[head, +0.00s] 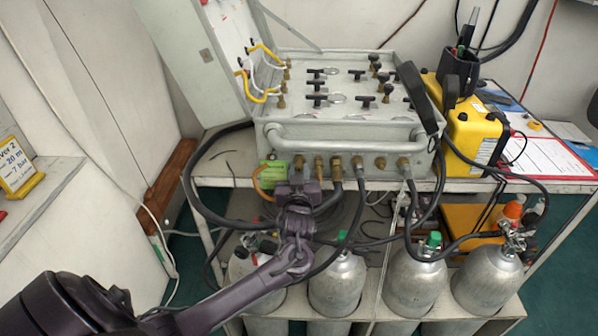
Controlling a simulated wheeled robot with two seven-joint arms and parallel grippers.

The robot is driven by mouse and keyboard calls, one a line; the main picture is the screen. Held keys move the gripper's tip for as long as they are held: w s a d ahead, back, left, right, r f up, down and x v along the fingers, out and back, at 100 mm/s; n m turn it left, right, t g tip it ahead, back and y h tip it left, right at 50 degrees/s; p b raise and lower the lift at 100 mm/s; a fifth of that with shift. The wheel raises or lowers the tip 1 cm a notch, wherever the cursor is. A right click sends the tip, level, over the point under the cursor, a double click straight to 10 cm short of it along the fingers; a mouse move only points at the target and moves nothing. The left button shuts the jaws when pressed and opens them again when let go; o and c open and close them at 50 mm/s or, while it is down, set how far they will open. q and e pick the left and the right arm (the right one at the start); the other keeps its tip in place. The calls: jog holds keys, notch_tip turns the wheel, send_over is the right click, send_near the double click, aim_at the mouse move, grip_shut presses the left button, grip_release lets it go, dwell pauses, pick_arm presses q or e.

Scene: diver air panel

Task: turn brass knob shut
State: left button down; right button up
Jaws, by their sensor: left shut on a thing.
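The grey air panel (345,140) stands on the bench, with a row of brass fittings along its lower front edge. My left gripper (298,180) is at the left part of this row, reaching up from below. It is shut on a brass knob (299,162), which shows just above the jaws. The gripper hides most of the knob, so its turn position cannot be read. Another brass fitting (319,168) sits close to the right of the jaws. My right gripper is not in view.
A lime-green block (270,174) with an orange hose is close left of the gripper. Black hoses (385,240) loop below the panel. Several grey cylinders (338,283) stand under the bench. A yellow case (468,125) stands to the panel's right.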

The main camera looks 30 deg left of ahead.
pick_arm(q)
jog(key=m+p, duration=0.4)
jog(key=m, duration=0.1)
jog(key=shift+r, duration=0.15)
jog(key=m+p, duration=0.3)
jog(key=m, duration=0.3)
jog(key=shift+m+p, duration=0.3)
jog(key=shift+p, duration=0.1)
jog(key=m+p, duration=0.2)
jog(key=m, duration=0.2)
jog(key=shift+m, duration=0.3)
jog(key=shift+m+p, duration=0.4)
jog(key=shift+m, duration=0.2)
jog(key=c, duration=1.5)
grip_release()
